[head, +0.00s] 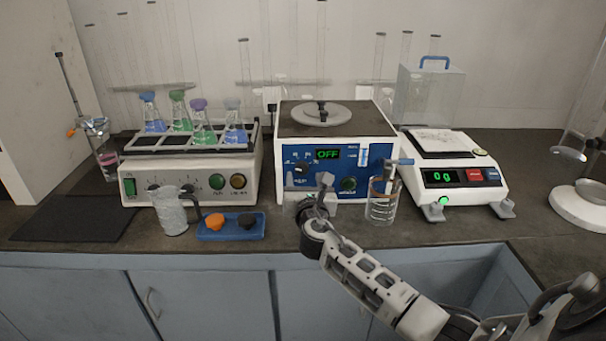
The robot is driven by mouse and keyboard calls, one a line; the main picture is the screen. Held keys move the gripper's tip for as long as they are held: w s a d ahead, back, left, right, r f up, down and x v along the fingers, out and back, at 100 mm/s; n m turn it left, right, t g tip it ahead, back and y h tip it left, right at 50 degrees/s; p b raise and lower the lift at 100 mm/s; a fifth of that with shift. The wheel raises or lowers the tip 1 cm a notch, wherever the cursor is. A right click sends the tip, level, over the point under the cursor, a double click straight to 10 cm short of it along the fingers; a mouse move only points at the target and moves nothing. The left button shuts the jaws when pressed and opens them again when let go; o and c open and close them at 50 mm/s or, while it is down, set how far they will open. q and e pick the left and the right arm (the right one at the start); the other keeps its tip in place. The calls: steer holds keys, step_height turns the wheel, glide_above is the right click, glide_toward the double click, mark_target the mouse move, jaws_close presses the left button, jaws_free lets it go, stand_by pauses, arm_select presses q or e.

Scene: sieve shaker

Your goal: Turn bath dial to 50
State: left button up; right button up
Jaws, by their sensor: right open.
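The bath (360,122) is a white box with a blue front panel, a dark top and a round grey lid (320,113). Its display (328,154) reads OFF in green. A dark dial (300,168) with white marks around it is at the left of the panel. My right gripper (325,182) is open in front of the panel, just right of and below the dial, and covers part of the lower panel. I cannot tell whether it touches the panel. A dark green knob (348,184) is right of the gripper. My left gripper is not in view.
A shaker (249,168) with several coloured flasks stands left. A glass jug (171,212) and blue tray (231,233) with orange and black pieces stand before it. A wire-banded glass vessel (382,202) stands close right of my gripper. A balance (458,180) reading 0 g is farther right.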

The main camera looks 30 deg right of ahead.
mark_target(303, 170)
steer(key=shift+x, duration=1.25)
steer(key=shift+w+d, duration=0.25)
steer(key=shift+w, duration=0.25)
steer(key=c, duration=1)
